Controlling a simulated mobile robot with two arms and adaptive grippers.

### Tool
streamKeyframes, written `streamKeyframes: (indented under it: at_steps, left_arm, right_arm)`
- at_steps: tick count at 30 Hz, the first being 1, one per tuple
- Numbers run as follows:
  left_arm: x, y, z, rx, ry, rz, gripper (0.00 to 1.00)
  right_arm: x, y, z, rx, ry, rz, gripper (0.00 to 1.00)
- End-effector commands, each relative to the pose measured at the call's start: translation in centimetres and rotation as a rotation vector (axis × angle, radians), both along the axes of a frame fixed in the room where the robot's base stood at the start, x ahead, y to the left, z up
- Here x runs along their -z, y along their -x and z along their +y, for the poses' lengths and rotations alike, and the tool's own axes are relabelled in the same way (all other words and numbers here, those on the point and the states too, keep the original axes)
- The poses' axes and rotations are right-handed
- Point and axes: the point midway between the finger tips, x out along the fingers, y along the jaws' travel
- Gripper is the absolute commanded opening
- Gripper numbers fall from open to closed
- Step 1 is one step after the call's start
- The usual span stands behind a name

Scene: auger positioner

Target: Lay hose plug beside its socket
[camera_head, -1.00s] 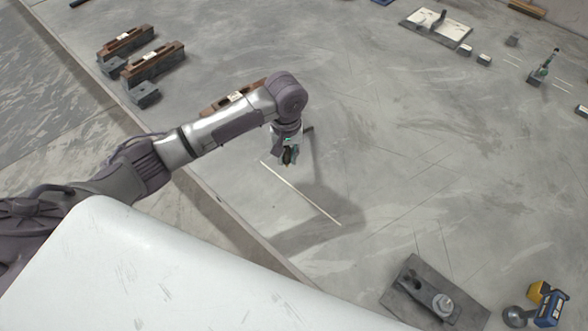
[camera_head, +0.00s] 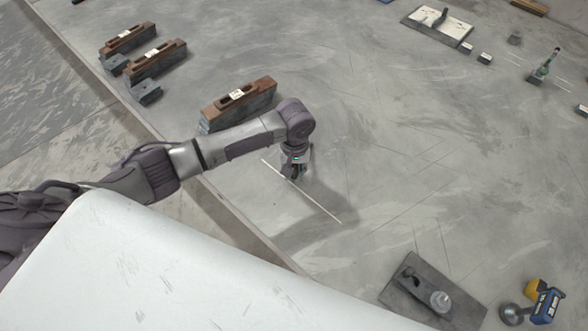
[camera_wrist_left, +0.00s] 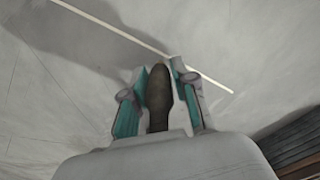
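My left gripper (camera_head: 294,174) hangs over the grey surface, close to a thin pale strip. In the left wrist view its two teal-and-grey fingers (camera_wrist_left: 158,75) close on both sides of a dark brown, rounded, elongated piece (camera_wrist_left: 158,92), which looks like the hose plug. The piece points out past the palm; its lower end is hidden by the gripper. In the head view the piece is too small to make out clearly. I cannot tell for sure which thing is the socket. My right gripper is not in view.
The pale strip (camera_head: 318,204) lies on the surface. A slotted brown block (camera_head: 255,92) stands behind my forearm, with two similar blocks (camera_head: 160,60) farther left. A dark plate with fittings (camera_head: 410,296) and a blue-yellow tool (camera_head: 546,304) are at lower right. The middle right is mostly clear.

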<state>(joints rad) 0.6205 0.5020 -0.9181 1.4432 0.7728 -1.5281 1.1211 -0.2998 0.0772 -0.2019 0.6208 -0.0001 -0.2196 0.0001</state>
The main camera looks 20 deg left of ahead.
Motion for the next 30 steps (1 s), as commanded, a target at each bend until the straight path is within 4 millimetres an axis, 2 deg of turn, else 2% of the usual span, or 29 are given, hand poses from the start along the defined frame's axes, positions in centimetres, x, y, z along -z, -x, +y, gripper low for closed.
streamKeyframes:
  at_steps: [1,3,14,17,24,30]
  left_arm:
    - [0.0,0.0,0.0,0.0,0.0,0.0,0.4]
    - [0.0,0.0,0.0,0.0,-0.001,0.0,0.47]
    - [-0.6,0.0,0.0,0.0,-0.001,0.0,0.47]
    - [-2.0,-0.1,0.0,0.0,0.0,-0.003,0.47]
    - [-7.2,-0.2,-0.1,0.001,0.001,-0.005,0.47]
    - [-10.7,-0.2,-0.1,0.001,0.001,-0.003,0.47]
  right_arm:
    - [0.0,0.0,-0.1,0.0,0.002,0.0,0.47]
    - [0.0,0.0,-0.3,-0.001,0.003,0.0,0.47]
    - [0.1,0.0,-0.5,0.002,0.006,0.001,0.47]
    - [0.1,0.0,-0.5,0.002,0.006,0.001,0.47]
    - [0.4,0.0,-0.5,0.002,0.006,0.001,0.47]
    - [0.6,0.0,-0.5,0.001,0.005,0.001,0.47]
